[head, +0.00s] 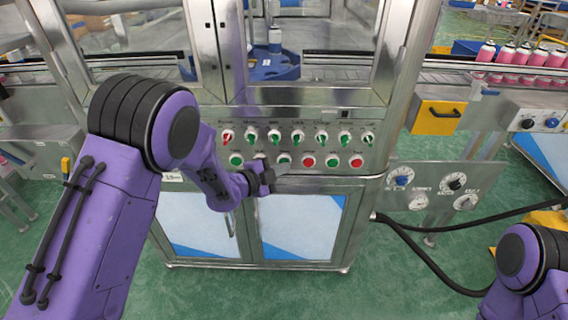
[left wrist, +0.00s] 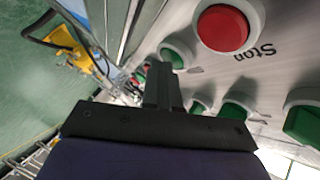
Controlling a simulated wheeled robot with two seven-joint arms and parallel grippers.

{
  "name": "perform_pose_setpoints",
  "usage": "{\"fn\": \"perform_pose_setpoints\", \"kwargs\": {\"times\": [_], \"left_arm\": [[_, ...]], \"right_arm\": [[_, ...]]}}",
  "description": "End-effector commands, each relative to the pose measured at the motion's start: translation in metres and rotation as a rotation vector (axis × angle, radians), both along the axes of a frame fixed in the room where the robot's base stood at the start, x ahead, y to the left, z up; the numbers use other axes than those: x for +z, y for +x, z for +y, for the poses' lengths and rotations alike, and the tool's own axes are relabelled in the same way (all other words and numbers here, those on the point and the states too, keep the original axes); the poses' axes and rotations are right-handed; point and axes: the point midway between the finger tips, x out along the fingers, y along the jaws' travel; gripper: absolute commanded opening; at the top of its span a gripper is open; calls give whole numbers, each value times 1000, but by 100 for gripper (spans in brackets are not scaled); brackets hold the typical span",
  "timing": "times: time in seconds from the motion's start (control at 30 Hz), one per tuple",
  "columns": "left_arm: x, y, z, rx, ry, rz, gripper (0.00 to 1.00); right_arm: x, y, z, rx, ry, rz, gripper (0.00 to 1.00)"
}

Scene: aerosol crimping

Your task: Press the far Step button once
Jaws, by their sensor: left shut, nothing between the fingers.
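A steel control panel carries a lower row of round buttons, green and red, in the head view. My left gripper (head: 275,172) is at this row, shut and empty, its tips by a green button (head: 284,160) left of a red button (head: 308,161). I cannot tell whether they touch. In the left wrist view the shut fingers (left wrist: 163,90) point along the panel, with a green button (left wrist: 172,55) just beyond them and a large red button (left wrist: 225,28) labelled like "Stop" closer. The Step label is not readable. My right gripper is out of view.
A row of selector knobs (head: 298,137) sits above the buttons. Cabinet doors (head: 300,225) lie below. A side panel with dials (head: 440,187) and black hoses (head: 420,255) stands at the right. A conveyor with pink cans (head: 545,57) is at the back right.

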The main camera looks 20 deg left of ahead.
Motion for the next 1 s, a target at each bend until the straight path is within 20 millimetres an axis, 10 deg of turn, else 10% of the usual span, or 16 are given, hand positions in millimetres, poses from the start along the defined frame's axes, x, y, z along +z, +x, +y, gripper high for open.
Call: {"fn": "perform_pose_setpoints", "kwargs": {"times": [1.0], "left_arm": [[0,-23,-7,0,0,0,0]], "right_arm": [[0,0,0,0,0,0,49]]}}
